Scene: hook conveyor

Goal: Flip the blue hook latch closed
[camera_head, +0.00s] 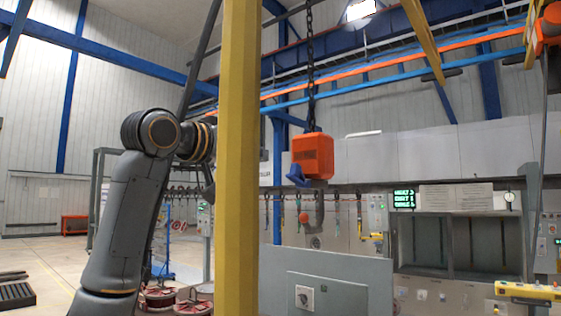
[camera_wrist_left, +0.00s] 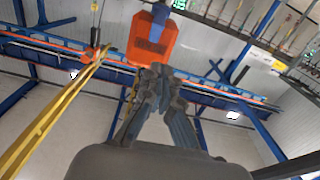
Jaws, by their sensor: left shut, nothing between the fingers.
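An orange hook block (camera_head: 312,155) hangs from a dark chain (camera_head: 310,70). The blue latch (camera_head: 297,176) sticks out at its lower left, and a grey hook (camera_head: 317,205) hangs below. In the left wrist view the orange block (camera_wrist_left: 151,42) is seen from below, with blue parts (camera_wrist_left: 158,14) at its top edge. My left gripper (camera_wrist_left: 160,70) is shut and empty, its fingertips appearing just under the block in the picture; I cannot tell whether they touch it. In the head view a yellow post hides most of the left gripper. My right gripper is not in view.
The yellow post (camera_head: 237,160) stands between my left arm and the hook block. Blue and orange overhead rails (camera_head: 400,78) run behind. A grey cabinet (camera_head: 335,280) stands below the hook. Red reels (camera_head: 160,297) are at the lower left. The air around the block looks clear.

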